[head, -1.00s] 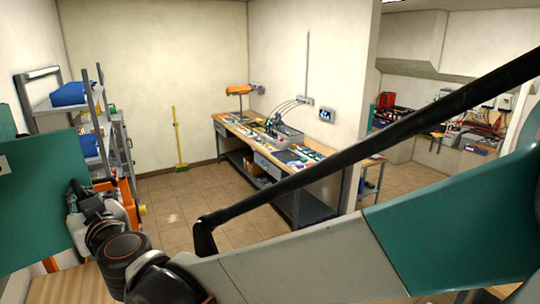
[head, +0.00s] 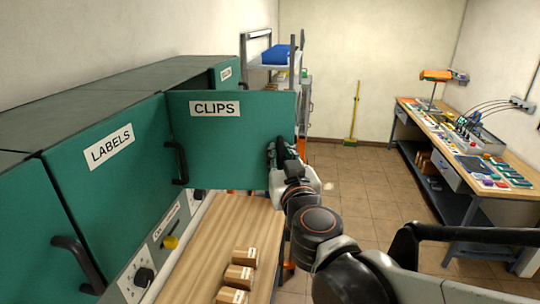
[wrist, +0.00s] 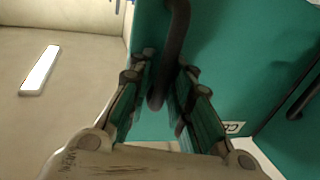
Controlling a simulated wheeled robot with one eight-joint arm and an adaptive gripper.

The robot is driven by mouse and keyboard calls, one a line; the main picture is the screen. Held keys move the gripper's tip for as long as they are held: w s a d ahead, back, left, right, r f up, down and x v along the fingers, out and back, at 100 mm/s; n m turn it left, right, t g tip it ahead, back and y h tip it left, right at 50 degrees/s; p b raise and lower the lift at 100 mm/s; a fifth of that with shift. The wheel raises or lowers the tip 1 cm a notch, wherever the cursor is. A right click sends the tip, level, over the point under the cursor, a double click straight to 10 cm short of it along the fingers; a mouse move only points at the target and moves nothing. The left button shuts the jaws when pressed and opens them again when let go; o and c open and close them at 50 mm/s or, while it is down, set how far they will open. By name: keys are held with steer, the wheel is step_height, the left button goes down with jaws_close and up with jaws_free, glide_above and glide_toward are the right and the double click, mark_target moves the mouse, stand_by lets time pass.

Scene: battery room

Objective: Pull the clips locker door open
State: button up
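The green clips locker door (head: 240,150), labelled CLIPS, stands swung out from the locker row in the head view, roughly square to the fronts. In the wrist view the dark door handle (wrist: 173,50) runs between the two fingers of my gripper (wrist: 168,66). The fingers are apart, one on each side of the handle, with small gaps seeming to show. The door's label (wrist: 232,128) shows partly there. The inside of the clips locker is hidden behind the door.
The labels locker door (head: 105,185) is shut on the near side. Below, a wooden worktop (head: 215,235) holds small cardboard boxes (head: 240,275). A shelf rack (head: 272,70) stands beyond the door. Open tiled floor (head: 350,185) lies between it and the bench (head: 455,145).

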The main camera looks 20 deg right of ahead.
stand_by(0.3)
steer(key=s+a, duration=0.2)
steer(key=s, duration=0.9)
steer(key=shift+s, duration=0.4)
steer(key=shift+a, duration=0.1)
stand_by(0.5)
steer(key=w+a+f+n+g+y+b, duration=0.1)
steer(key=a+f+n+g+y+b, duration=0.25)
steer(key=f+b, duration=0.8)
steer(key=a+f+n+y+b, duration=0.2)
steer(key=a+f+y+b, duration=0.4)
steer(key=f+b, duration=0.55)
steer(key=s+d+f+m+g+h+b, duration=0.1)
steer(key=d+f+g+h+b, duration=0.1)
steer(key=f, duration=0.6)
steer(key=s+d+f+m+g+h+b, duration=0.1)
steer(key=s+d+f+g+h+b, duration=0.1)
steer(key=f, duration=0.6)
steer(key=s+d+f+m+g+h+b, duration=0.1)
steer(key=s+d+f+g+h+b, duration=0.1)
steer(key=d+f+b, duration=0.3)
step_height(320, 180, down, 4)
steer(key=shift+s+d+f+g+b, duration=0.1)
steer(key=shift+s+d+g+b, duration=0.1)
steer(key=shift+g+b, duration=0.6)
